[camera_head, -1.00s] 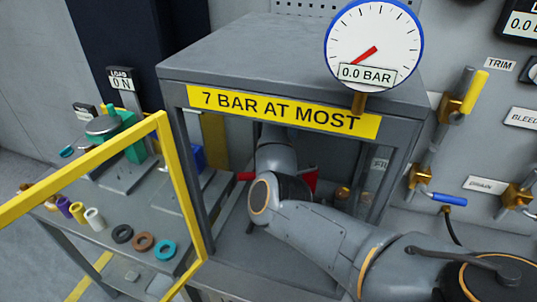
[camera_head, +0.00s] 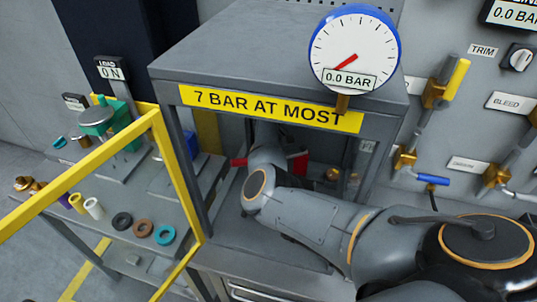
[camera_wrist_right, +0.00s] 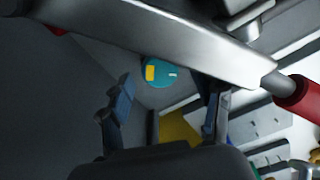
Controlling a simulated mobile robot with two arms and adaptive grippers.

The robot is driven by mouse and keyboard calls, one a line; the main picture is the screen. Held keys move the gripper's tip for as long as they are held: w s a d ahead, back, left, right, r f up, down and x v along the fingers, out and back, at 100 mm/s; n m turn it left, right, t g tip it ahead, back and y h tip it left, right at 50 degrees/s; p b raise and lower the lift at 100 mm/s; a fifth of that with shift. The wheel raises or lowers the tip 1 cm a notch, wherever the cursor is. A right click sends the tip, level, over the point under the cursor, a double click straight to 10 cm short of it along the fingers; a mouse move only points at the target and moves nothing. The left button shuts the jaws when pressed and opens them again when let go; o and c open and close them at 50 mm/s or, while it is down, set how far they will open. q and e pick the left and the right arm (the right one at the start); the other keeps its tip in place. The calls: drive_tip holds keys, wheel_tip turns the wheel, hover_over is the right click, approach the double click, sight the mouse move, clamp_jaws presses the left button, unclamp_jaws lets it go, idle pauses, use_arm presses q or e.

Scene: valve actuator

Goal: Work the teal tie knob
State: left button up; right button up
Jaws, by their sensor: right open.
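The teal tie knob (camera_wrist_right: 160,73), round with a yellow patch, shows in the right wrist view. It lies beyond my fingertips, and its top edge is partly covered by a grey bar. My right gripper (camera_wrist_right: 168,93) is open, with one dark finger on each side of the picture's middle and nothing between them. In the head view my right arm reaches into the grey cabinet (camera_head: 240,62) under the yellow sign; its gripper and the teal knob are hidden there. My left gripper is in neither view.
The grey bar (camera_wrist_right: 185,38) with red ends crosses close before the fingers. The gauge (camera_head: 354,48) on the cabinet reads 0.0 BAR. A yellow frame (camera_head: 80,178) stands at the left before a bench with coloured rings. Valves (camera_head: 437,92) line the right wall.

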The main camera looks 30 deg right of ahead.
drive_tip(key=shift+f, duration=0.4)
drive_tip(key=shift+c, duration=0.7)
drive_tip(key=c, duration=1)
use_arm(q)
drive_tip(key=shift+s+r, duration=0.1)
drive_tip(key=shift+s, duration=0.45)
use_arm(e)
drive_tip(key=m+p, duration=0.2)
drive_tip(key=m, duration=0.1)
drive_tip(key=shift+r, duration=0.1)
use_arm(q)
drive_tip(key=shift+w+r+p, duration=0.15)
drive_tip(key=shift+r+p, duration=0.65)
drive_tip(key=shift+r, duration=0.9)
use_arm(e)
drive_tip(key=shift+m, duration=2.3)
